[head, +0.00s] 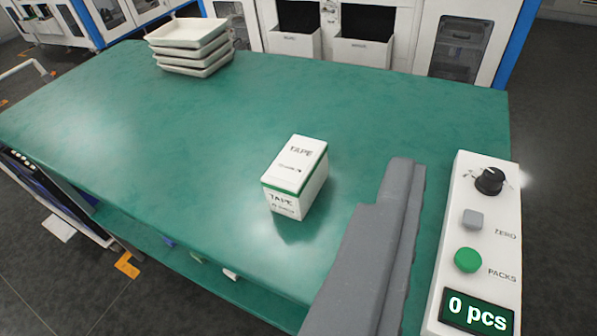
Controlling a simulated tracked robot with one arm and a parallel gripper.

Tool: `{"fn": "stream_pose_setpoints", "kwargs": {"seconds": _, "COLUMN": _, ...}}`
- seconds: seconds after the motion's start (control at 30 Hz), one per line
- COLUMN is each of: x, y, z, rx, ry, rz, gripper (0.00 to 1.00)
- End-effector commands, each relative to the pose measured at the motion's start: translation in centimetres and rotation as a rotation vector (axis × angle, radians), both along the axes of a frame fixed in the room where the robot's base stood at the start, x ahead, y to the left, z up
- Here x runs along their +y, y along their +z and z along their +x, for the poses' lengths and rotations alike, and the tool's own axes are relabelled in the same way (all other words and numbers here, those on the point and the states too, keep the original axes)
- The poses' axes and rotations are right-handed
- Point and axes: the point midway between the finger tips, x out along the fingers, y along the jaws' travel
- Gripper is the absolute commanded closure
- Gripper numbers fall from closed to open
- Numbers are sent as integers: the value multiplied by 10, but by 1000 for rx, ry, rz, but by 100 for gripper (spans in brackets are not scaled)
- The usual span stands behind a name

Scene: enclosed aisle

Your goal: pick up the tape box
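The tape box (296,177) is a small white carton with a green band and the word TAPE on its top and front. It stands upright on the green table (200,140), right of the table's middle. My gripper (405,165) shows as a grey shape rising from the bottom edge, to the right of the box and apart from it. Its parts lie side by side in this view, and I cannot tell whether they are open or shut. Nothing is seen held in it.
Stacked white trays (190,45) stand at the table's far left corner. A white control panel (478,245) with a knob, buttons and a display reading 0 pcs is at the right. White cabinets (455,45) stand behind the table. The tabletop around the box is clear.

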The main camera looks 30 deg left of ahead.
Motion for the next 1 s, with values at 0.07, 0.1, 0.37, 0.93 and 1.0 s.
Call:
{"fn": "stream_pose_setpoints", "kwargs": {"seconds": 0.07, "x": 7, "y": -1, "z": 6, "rx": 9, "ry": 10, "rz": 2, "gripper": 22}}
{"fn": "stream_pose_setpoints", "kwargs": {"seconds": 0.1, "x": 14, "y": -2, "z": 11, "rx": 18, "ry": 18, "rz": 3, "gripper": 18}}
{"fn": "stream_pose_setpoints", "kwargs": {"seconds": 0.37, "x": 104, "y": -43, "z": 72, "rx": 133, "ry": 104, "rz": 41, "gripper": 18}}
{"fn": "stream_pose_setpoints", "kwargs": {"seconds": 0.93, "x": 209, "y": -173, "z": 113, "rx": 287, "ry": 16, "rz": 32, "gripper": 18}}
{"fn": "stream_pose_setpoints", "kwargs": {"seconds": 1.0, "x": 209, "y": -179, "z": 112, "rx": 281, "ry": -3, "rz": 22, "gripper": 18}}
